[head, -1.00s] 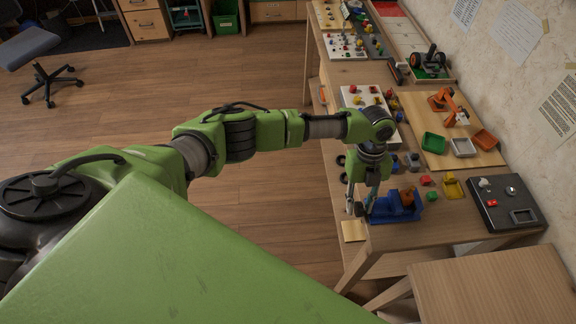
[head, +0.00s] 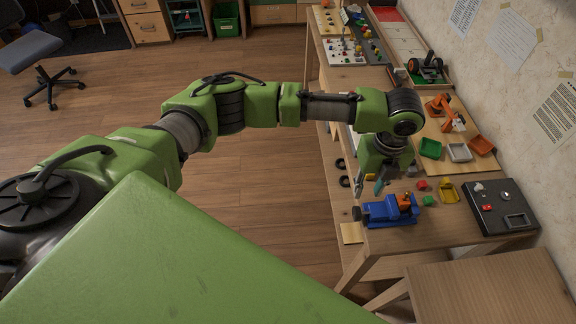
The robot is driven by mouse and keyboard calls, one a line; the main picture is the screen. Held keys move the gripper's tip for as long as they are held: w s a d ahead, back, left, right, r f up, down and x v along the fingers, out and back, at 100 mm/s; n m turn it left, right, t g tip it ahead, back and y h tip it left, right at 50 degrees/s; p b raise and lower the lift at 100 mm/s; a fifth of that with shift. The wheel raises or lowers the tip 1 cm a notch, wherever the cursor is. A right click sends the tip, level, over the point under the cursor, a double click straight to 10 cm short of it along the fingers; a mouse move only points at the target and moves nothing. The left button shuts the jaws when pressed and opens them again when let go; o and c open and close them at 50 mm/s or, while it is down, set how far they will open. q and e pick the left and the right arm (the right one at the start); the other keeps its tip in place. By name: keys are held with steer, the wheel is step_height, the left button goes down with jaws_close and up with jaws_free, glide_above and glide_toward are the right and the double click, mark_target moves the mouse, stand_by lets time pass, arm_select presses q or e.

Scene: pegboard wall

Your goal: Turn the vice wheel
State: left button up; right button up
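The blue vice (head: 385,214) lies on the near part of the workbench, with an orange-brown piece at its jaws. A dark round part, which looks like its wheel (head: 357,213), sits at its left end. My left gripper (head: 369,184) hangs pointing down above and just behind the vice. Its two fingers look apart with nothing between them, and it looks clear of the wheel. My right gripper is not in view.
A grey panel (head: 503,208) with switches lies right of the vice. Small blocks and a yellow holder (head: 447,192) lie between. Green, white and orange trays and an orange toy arm (head: 445,113) are behind. A wooden stool or table (head: 500,290) stands in front.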

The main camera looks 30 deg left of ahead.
arm_select(q)
steer(key=s+d+f+n+t+h, duration=0.1)
steer(key=s+d+f+n+h, duration=0.45)
steer(key=s+d+n, duration=0.35)
steer(key=s+a+f+n+t+y, duration=0.1)
steer(key=s+a+f+n, duration=0.1)
steer(key=a+f+n, duration=0.4)
steer(key=s+a+f+n+t+y, duration=0.1)
steer(key=s+a+f+n+y, duration=0.15)
steer(key=a+f+n, duration=0.4)
steer(key=s+a+f+n, duration=0.1)
steer(key=s+a+f, duration=0.1)
steer(key=f, duration=0.5)
steer(key=s+a+f+n, duration=0.2)
steer(key=s+a+f, duration=0.1)
steer(key=a+f, duration=0.2)
steer(key=shift+s+a+f+y, duration=0.3)
steer(key=shift+s+f+y, duration=0.1)
steer(key=shift+f, duration=0.85)
steer(key=shift+o, duration=0.3)
